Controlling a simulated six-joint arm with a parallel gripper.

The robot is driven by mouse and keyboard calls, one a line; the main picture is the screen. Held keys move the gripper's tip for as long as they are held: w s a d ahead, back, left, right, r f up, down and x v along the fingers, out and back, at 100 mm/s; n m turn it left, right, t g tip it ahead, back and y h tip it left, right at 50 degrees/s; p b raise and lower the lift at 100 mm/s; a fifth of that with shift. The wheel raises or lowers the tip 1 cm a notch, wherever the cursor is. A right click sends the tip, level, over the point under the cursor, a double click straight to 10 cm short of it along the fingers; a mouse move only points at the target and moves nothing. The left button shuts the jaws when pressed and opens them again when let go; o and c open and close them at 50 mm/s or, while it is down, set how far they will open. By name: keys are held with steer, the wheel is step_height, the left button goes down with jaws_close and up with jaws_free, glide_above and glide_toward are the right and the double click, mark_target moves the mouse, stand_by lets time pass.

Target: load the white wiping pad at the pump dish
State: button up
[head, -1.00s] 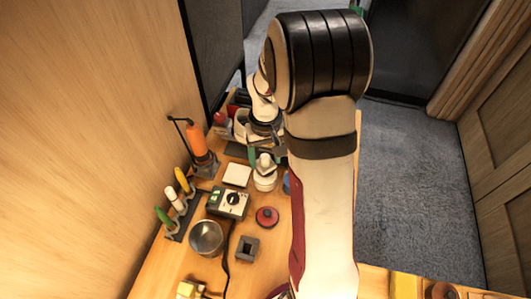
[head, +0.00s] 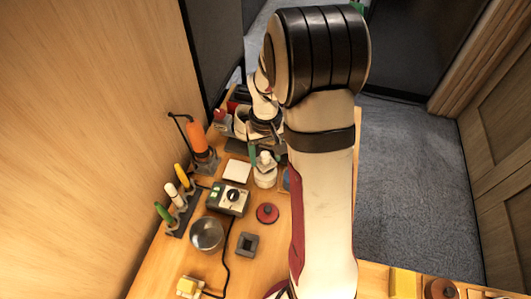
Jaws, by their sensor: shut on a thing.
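My gripper (head: 274,143) is small and dark at the far end of my arm, partly hidden by the arm's links. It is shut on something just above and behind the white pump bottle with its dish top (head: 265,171). The held thing is too small and covered to make out clearly; I take it to be the white wiping pad. The gripper looks close to the pump dish, but I cannot tell whether anything touches it. A slim green piece (head: 252,155) shows beside the gripper, left of the pump top.
A flat white square (head: 237,171) lies left of the pump. An orange tool (head: 197,137) and a brush rack (head: 181,213) line the left side.

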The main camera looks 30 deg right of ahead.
mark_target(265, 154)
steer(key=shift+f, duration=0.65)
stand_by(0.4)
stand_by(0.4)
steer(key=shift+r, duration=3.55)
